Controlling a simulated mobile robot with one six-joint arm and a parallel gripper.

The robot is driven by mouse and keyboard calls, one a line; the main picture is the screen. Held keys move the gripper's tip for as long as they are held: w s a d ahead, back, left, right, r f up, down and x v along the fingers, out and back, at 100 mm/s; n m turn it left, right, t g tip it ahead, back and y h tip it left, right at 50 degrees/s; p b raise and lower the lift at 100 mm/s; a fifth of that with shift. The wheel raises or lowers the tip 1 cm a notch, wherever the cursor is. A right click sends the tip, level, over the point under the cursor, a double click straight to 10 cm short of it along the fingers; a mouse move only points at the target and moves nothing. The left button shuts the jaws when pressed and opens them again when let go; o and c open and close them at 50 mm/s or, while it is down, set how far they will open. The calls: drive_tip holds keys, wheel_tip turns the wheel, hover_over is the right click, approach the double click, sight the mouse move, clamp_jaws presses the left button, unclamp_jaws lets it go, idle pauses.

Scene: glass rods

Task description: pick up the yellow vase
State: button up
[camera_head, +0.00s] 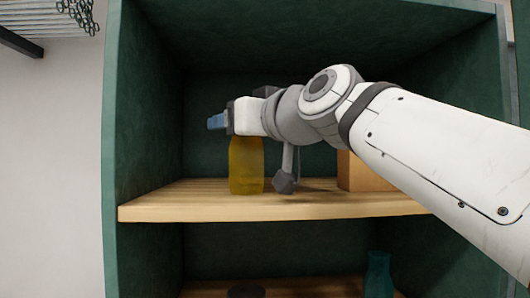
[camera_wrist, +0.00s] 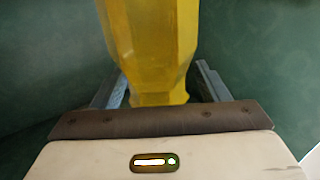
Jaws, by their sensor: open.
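The yellow vase (camera_head: 246,168) stands upright on the wooden shelf in the camera_head view. It is see-through, and its top is hidden behind my gripper (camera_head: 217,122). In the camera_wrist view the yellow vase (camera_wrist: 150,45) is between the two fingers of my gripper (camera_wrist: 160,80). The fingers are open, with a gap showing on each side of the vase. I cannot tell whether either finger touches it.
The wooden shelf (camera_head: 300,208) lies inside a dark green cabinet (camera_head: 150,110). A wooden box (camera_head: 358,173) stands behind my arm at the right. A teal vase (camera_head: 379,277) and a dark object (camera_head: 246,291) are on the lower shelf. The shelf's left part is clear.

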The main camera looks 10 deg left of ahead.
drive_tip(key=shift+c, duration=0.2)
clamp_jaws()
idle(0.5)
